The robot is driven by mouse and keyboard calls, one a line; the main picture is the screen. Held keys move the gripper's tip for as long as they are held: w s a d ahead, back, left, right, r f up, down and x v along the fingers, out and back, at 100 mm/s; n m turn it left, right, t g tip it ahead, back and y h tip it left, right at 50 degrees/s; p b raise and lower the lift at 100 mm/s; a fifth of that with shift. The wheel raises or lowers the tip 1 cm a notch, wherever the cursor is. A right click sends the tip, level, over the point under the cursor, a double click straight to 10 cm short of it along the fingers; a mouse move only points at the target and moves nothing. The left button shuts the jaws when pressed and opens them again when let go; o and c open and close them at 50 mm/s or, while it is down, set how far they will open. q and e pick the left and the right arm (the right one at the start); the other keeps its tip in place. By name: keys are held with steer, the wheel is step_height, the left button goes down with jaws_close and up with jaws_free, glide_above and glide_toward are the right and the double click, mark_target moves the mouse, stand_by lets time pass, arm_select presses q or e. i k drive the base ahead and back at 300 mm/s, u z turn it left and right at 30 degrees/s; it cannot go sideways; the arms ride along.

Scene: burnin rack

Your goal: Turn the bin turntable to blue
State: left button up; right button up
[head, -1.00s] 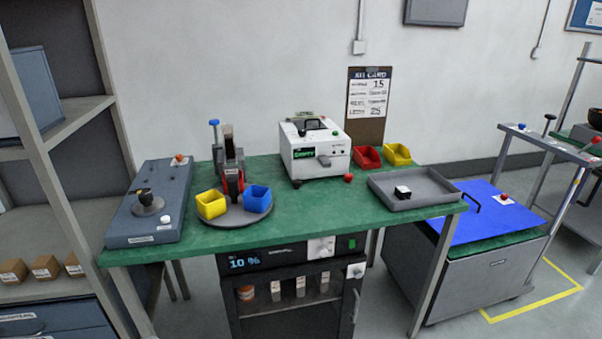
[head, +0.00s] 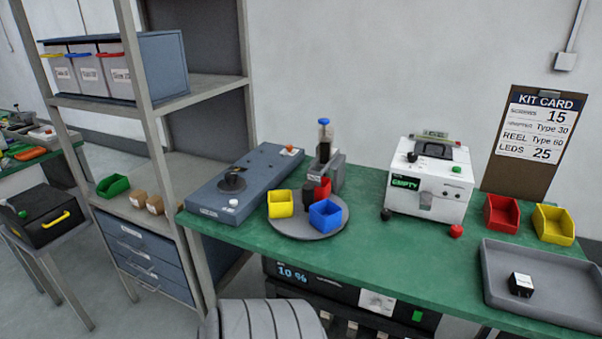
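The bin turntable (head: 304,232) is a round grey disc on the green bench (head: 400,258). It carries a yellow bin (head: 281,204) at the left, a blue bin (head: 325,215) at the front right and a red bin (head: 321,188) at the back. A dark post or knob (head: 308,193) stands at its middle. A ribbed grey part of my own body shows at the bottom edge. Neither gripper is in view.
A blue-grey panel box with a black knob (head: 233,181) is left of the turntable. Behind the turntable stands a blue-topped device (head: 324,146). A white machine (head: 429,192), a grey tray (head: 540,311) and loose bins (head: 502,213) are to the right. A shelf (head: 160,190) stands left.

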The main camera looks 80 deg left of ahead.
mark_target(310, 212)
steer(key=u, duration=0.85)
steer(key=i, duration=0.8)
steer(key=u, duration=0.85)
